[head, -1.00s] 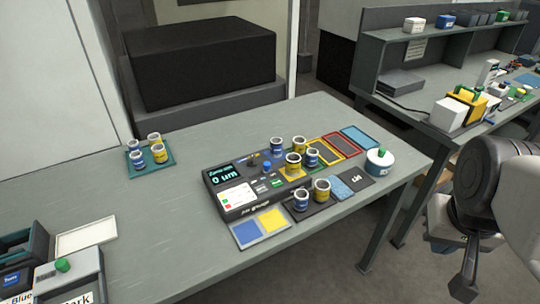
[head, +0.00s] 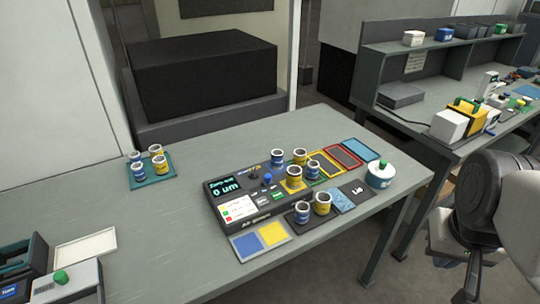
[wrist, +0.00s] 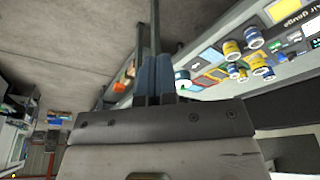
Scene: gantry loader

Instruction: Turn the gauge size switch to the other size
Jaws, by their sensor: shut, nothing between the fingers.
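The air gauge (head: 236,221) is a dark box on the table with a lit display (head: 226,188) reading zero-set and 0 um. A small dark knob (head: 253,174), which looks like the size switch, stands at its back beside tiny blue and yellow marks; its pointing direction is too small to tell. A blue knob (head: 267,179) stands just right of it. My gripper (head: 466,296) is at the lower right, off the table and far from the gauge. In the wrist view its fingers (wrist: 153,75) are together and empty, and the gauge's label side shows at the upper right.
Blue and yellow ring-topped cups stand on and beside the gauge, close to the knobs. More cups sit on a teal tray (head: 151,172). The table's left middle is clear.

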